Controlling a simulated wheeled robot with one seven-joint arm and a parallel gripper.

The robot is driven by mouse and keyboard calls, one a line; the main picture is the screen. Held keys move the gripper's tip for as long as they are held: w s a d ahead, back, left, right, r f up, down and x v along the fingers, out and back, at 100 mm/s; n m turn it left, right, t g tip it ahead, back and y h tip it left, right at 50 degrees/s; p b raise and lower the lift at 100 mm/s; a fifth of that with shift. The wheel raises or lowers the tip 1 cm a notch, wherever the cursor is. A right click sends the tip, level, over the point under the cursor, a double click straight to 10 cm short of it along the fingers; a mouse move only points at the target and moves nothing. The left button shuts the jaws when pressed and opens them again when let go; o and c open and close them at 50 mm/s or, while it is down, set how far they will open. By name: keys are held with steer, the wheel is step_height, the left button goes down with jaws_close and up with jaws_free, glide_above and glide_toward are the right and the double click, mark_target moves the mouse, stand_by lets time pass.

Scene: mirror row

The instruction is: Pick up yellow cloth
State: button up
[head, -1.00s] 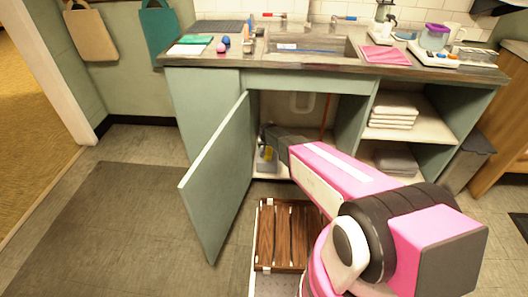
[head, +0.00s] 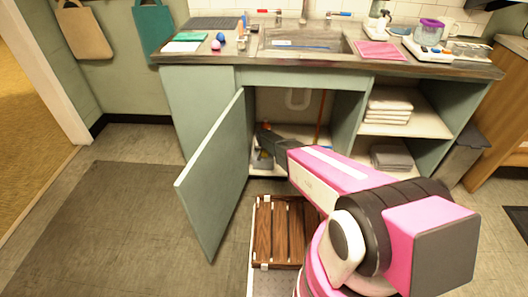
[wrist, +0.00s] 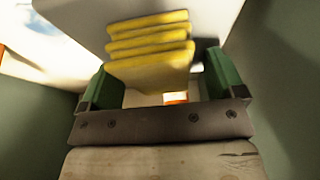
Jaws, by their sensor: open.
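The yellow cloth (wrist: 150,45) shows in the wrist view as several stacked folds, in front of a pale surface. My gripper (wrist: 163,82) has its two green fingers apart, one to each side of the lower part of the cloth. I cannot tell whether either finger touches it. In the head view my gripper (head: 262,142) reaches into the open cupboard under the sink, near its left side. There the cloth is too small and hidden to make out clearly.
The cupboard door (head: 214,180) stands open left of my arm. A slatted wooden rack (head: 284,232) is below my arm. Folded white towels (head: 388,106) and grey cloths (head: 391,157) lie on shelves to the right. An orange-red thing (wrist: 176,98) shows beyond the fingers.

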steer(key=c, duration=1)
step_height(320, 180, up, 10)
steer(key=shift+o, duration=0.4)
steer(key=shift+f, duration=0.1)
